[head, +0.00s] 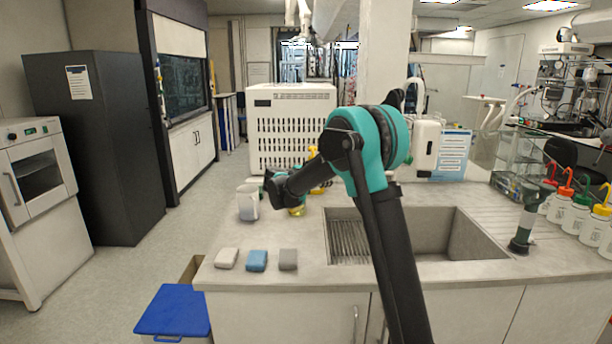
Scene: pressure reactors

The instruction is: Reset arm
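My arm (374,165) rises from the bottom of the head view in front of the sink. It bends at a teal joint and reaches left and down over the counter. The wrist end, where my gripper sits (275,190), is above the counter near a white cup (247,203) and a small yellow-green item (297,210). The fingertips are too small and dark to make out, and I cannot tell whether the gripper holds anything.
The counter (230,236) holds a sink (458,232) and three small blocks, the middle one blue (257,260). A white perforated cabinet (290,125) stands behind. Colour-capped wash bottles (597,227) and a dark green upright device (526,220) stand right. A blue-lidded bin (173,310) is lower left.

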